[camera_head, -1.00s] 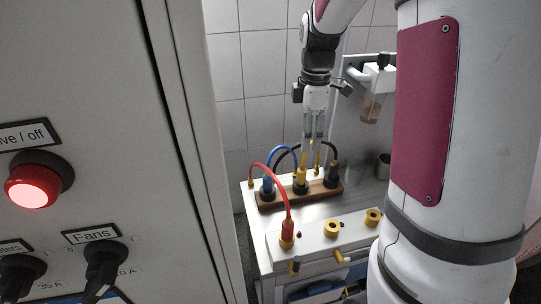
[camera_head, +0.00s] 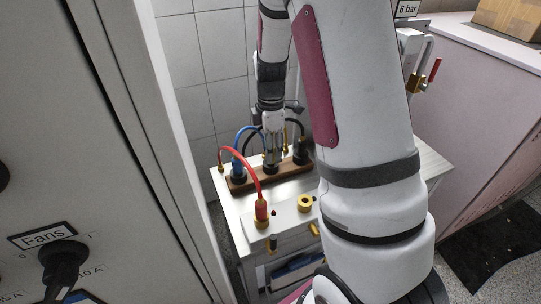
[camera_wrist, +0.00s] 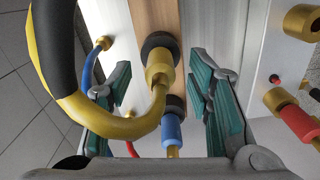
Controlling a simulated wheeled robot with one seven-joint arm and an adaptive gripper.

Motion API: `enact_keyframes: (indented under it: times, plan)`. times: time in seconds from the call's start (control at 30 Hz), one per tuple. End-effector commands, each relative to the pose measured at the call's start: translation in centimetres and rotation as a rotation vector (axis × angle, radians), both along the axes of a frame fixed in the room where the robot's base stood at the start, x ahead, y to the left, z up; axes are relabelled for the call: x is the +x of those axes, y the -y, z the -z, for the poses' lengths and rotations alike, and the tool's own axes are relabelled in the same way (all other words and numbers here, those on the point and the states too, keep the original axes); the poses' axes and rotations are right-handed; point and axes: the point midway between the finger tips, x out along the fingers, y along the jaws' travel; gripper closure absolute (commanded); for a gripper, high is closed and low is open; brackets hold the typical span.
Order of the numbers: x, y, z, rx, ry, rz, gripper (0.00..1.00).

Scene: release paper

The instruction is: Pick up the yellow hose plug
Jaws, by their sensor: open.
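The yellow hose plug (camera_wrist: 159,68) stands in a dark round socket on the wooden rack (camera_wrist: 157,15), between my gripper's fingers in the wrist view. Its hose, yellow then black, loops to the left. My gripper (camera_wrist: 160,72) is open, with one teal-padded finger on each side of the plug and gaps visible on both sides. In the head view my gripper (camera_head: 272,160) points down at the rack (camera_head: 225,184) and hides most of the yellow plug.
A blue plug (camera_wrist: 171,131) sits beside the yellow one in the rack. A black plug (camera_head: 301,148) stands at the other side. A grey cabinet (camera_head: 85,130) rises at left.

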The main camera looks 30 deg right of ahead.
Motion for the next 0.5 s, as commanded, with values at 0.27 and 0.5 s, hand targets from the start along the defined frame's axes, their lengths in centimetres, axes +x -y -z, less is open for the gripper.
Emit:
enact_keyframes:
  times: [0.27, 0.5]
  plan:
    - [0.0, 0.0, 2.2, -0.001, 0.0, 0.0, 0.54]
    - [0.0, 0.0, 2.2, -0.001, 0.0, 0.0, 0.7]
